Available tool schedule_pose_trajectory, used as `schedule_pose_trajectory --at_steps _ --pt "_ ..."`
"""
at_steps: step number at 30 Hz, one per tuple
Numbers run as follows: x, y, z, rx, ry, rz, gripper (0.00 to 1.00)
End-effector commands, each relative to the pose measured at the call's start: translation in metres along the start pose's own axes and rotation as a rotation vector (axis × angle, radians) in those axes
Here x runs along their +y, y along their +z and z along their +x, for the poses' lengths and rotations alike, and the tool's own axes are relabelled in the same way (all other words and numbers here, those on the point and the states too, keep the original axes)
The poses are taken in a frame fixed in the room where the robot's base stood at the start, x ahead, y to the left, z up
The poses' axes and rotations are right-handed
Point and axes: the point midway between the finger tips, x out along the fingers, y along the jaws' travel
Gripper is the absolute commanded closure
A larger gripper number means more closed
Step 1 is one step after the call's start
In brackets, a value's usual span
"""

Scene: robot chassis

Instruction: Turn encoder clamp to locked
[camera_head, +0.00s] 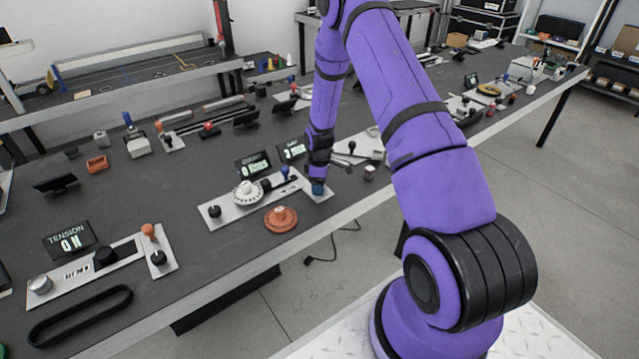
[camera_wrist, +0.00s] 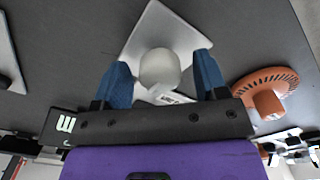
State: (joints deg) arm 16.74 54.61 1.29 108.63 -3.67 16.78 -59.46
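In the wrist view a pale rounded knob (camera_wrist: 160,68) stands on a light grey plate (camera_wrist: 165,22); I cannot tell for certain whether it is the encoder clamp. My gripper (camera_wrist: 160,80) has its two blue fingers on either side of the knob, with a small gap visible at each side. In the head view my gripper (camera_head: 318,188) points down at a small plate (camera_head: 323,198) at the right end of the encoder station, and hides the knob. Left of it is a plate with a white dial (camera_head: 248,193) and a black knob (camera_head: 214,211).
An orange slotted disc (camera_head: 281,219) lies in front of the white dial; it also shows right of my gripper in the wrist view (camera_wrist: 268,98). Two small displays (camera_head: 253,165) stand behind. A tension station (camera_head: 72,285) and black belt (camera_head: 80,316) are at the left.

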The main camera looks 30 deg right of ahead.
Motion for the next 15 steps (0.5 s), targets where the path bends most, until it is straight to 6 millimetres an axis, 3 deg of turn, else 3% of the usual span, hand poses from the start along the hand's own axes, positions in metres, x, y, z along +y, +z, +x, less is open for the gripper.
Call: schedule_pose_trajectory --at_steps 1,6,15 --pt "0.0000 0.0000 -0.0001 0.000 0.000 0.000 0.43" --pt "-0.0001 0.0000 -0.0001 0.000 0.000 0.000 0.82" --pt "0.0000 0.0000 -0.0002 0.000 0.000 0.024 0.83"
